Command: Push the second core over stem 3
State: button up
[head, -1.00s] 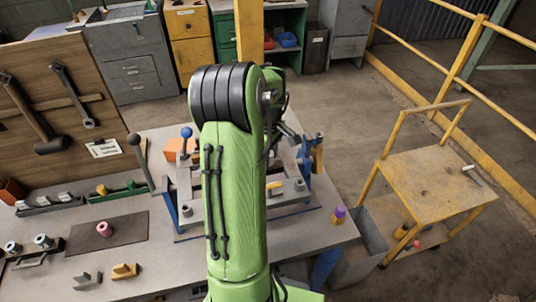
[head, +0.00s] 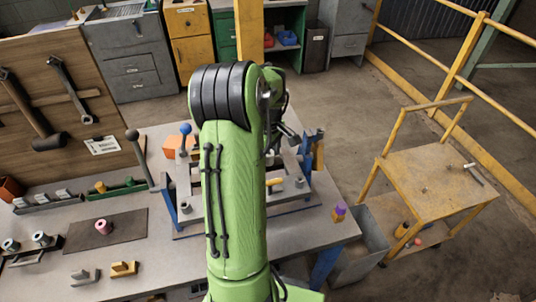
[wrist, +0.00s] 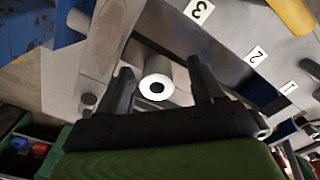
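A light grey hollow core (wrist: 157,88) shows in the wrist view, its round end with a dark hole facing the camera. My gripper (wrist: 159,68) is open, one dark finger on each side of this core, with a visible gap at least on the right. The number 3 label (wrist: 198,11) lies on the grey frame beyond the core. The stem under or inside the core cannot be made out. In the head view my green arm hides most of the gripper and the middle of the frame.
Labels 2 (wrist: 256,54) and 1 (wrist: 290,86) follow along the frame. In the head view, a pink core (head: 103,227) sits on a dark mat (head: 125,236). Grey cores (head: 41,239) stand in a rack at left. A yellow cart (head: 435,180) stands right of the bench.

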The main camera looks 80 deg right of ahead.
notch_tip(320, 180, up, 16)
jog(key=p, duration=0.3)
jog(key=shift+f, duration=0.15)
dwell(0.6)
